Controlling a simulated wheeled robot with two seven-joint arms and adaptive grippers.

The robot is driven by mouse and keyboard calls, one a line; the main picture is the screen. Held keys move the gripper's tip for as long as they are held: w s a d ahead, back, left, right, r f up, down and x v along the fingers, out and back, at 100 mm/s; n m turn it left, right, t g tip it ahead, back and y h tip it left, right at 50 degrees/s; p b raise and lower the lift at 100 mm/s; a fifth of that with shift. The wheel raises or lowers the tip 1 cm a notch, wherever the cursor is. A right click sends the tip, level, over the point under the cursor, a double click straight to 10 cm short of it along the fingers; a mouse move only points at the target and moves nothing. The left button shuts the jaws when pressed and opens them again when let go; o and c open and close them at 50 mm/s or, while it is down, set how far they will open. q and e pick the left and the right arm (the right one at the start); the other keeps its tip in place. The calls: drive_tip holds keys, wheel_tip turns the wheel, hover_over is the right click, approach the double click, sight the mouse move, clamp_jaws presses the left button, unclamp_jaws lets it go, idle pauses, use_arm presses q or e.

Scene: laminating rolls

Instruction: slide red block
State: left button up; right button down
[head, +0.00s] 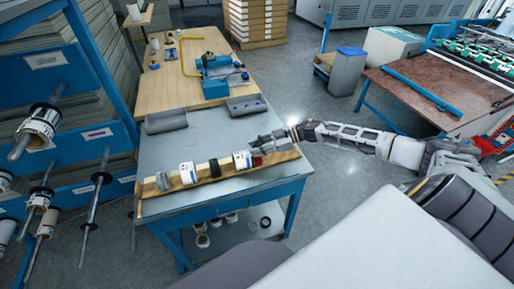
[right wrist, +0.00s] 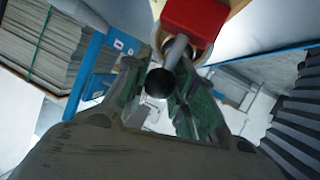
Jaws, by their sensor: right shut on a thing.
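The red block (head: 257,160) sits at the right part of a long wooden rack (head: 277,158) on the blue-framed table, beside a white roll (head: 242,160). In the right wrist view the red block (right wrist: 195,18) is at the top, with a grey rod ending in a black knob (right wrist: 160,84). My right gripper (head: 262,145) is at the block, coming from the right. In its wrist view its green fingers (right wrist: 168,100) are on both sides of the knob, shut on this handle. My left gripper is not in view.
Another white roll (head: 188,173) and darker rings sit further left on the rack. Grey trays (head: 166,121) lie at the table's back edge. A wooden bench (head: 180,85) with a blue device stands behind. Shafts with rolls (head: 42,127) jut from the left rack. The grey tabletop (head: 205,143) between is clear.

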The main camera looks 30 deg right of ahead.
drive_tip(key=shift+d, duration=0.15)
drive_tip(key=s+d, duration=0.1)
drive_tip(key=d, duration=0.3)
drive_tip(key=s+d+p, duration=0.1)
drive_tip(key=d, duration=0.4)
drive_tip(key=s+d, duration=0.1)
drive_tip(key=d, duration=0.4)
drive_tip(key=shift+s, duration=0.2)
drive_tip(key=shift+s+d, duration=0.15)
drive_tip(key=shift+d, duration=0.5)
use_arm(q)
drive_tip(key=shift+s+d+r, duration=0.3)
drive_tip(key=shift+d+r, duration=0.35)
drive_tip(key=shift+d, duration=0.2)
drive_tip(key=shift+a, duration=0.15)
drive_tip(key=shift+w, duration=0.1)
use_arm(e)
drive_tip(key=c, duration=1.1)
unclamp_jaws()
drive_tip(key=shift+c, duration=0.2)
